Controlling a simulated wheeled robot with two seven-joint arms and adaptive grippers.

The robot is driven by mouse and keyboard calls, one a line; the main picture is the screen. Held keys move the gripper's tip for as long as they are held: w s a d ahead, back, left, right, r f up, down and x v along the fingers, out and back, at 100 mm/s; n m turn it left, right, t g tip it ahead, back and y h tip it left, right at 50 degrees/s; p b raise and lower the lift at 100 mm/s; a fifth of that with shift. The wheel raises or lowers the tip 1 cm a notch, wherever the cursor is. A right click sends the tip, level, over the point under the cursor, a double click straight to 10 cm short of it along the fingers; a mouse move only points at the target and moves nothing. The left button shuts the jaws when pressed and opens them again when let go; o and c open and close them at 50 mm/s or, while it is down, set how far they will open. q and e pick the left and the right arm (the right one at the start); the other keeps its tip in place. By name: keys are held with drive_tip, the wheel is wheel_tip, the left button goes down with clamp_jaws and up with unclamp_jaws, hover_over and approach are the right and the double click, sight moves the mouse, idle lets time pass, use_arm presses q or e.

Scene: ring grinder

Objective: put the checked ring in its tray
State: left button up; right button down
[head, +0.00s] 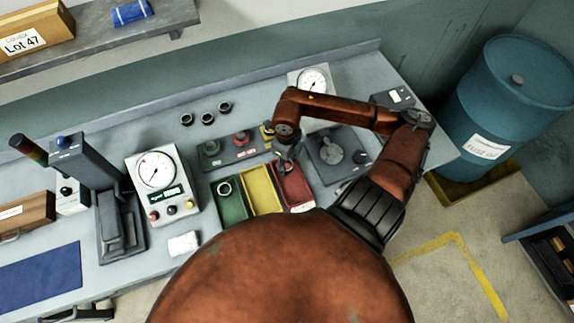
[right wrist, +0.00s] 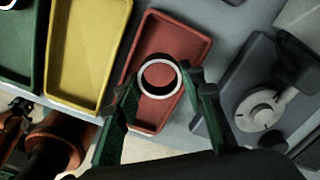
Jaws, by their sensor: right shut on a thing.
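My right gripper (head: 289,165) is over the far part of the red tray (head: 296,192) in the head view. In the right wrist view its two fingers (right wrist: 159,82) are shut on a ring (right wrist: 142,76) with a pale rim and dark inside. The ring is held above the red tray (right wrist: 152,122), whose floor shows through the hole. The ring's height above the floor is hard to tell, and no check pattern can be made out. My left gripper does not show in the head view.
A yellow tray (head: 259,191) and a green tray (head: 232,211) with a ring (head: 225,189) in it stand left of the red one. Three dark rings (head: 208,118) stand behind. A grey machine with a round disc (head: 331,153) is close on the right.

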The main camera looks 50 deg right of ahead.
drive_tip(key=shift+w+d+f, duration=0.3)
drive_tip(key=shift+f, duration=0.2)
drive_tip(key=f, duration=0.1)
drive_tip(key=f+p, duration=0.1)
drive_tip(key=f, duration=0.1)
drive_tip(key=shift+w+d, duration=0.15)
drive_tip(key=shift+d, duration=0.05)
drive_tip(key=shift+f, duration=0.35)
drive_tip(key=shift+f, duration=0.2)
drive_tip(key=c, duration=1.5)
unclamp_jaws()
drive_tip(key=shift+c, duration=0.2)
drive_tip(key=shift+r, duration=0.1)
